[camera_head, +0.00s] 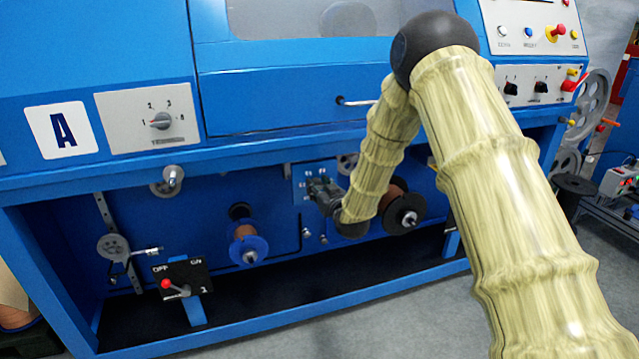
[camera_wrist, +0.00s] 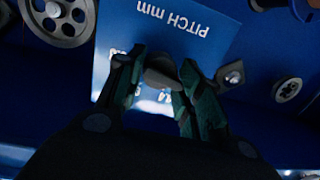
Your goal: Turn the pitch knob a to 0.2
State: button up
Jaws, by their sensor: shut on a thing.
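The pitch knob (camera_wrist: 162,76) is a dark grey knob on a light blue panel (camera_wrist: 202,25) marked "PITCH mm", which appears upside down in the wrist view. My gripper (camera_wrist: 160,85) is shut on the knob, one finger on each side of it. The fingers and knob cover much of the printed scale, so the setting cannot be read. In the head view my gripper (camera_head: 318,190) reaches the small blue pitch panel (camera_head: 306,172) in the machine's lower recess; the knob itself is hidden there.
A spool with a blue flange (camera_head: 248,250) sits left of my gripper, and a dark reel (camera_head: 408,216) sits right of it. An OFF/ON switch box (camera_head: 184,282) stands lower left. A tension dial (camera_head: 160,121) is on the upper panel. A metal bolt (camera_wrist: 231,75) lies close beside the panel.

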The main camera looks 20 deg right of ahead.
jog(key=shift+d+n+p, duration=0.25)
jog(key=shift+n+p, duration=0.1)
jog(key=shift+n, duration=0.45)
jog(key=shift+h, duration=0.3)
jog(key=shift+c, duration=0.2)
jog(key=o, duration=1)
jog(key=shift+d, duration=0.15)
jog(key=shift+a, duration=0.3)
jog(key=s, duration=0.8)
jog(key=s+d+r, duration=0.1)
jog(key=s, duration=0.3)
